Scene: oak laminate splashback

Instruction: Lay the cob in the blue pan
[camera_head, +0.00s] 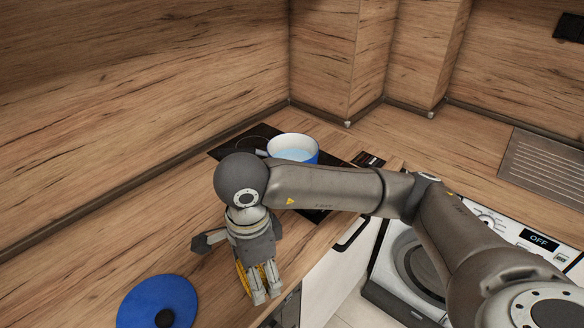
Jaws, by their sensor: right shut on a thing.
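The blue pan (312,157) stands on the black hob at the back, uncovered, with a pale blue inside; my right arm passes in front of the hob. My right gripper (266,296) points down over the front part of the counter, nearer to me than the pan. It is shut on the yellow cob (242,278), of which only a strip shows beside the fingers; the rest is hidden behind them. The cob is well apart from the pan. My left gripper is not in view.
A round blue lid (146,296) with a dark knob lies on the counter at the lower left. The black hob (232,146) lies under the pan. A washing machine (498,232) and a white cabinet front stand below the counter.

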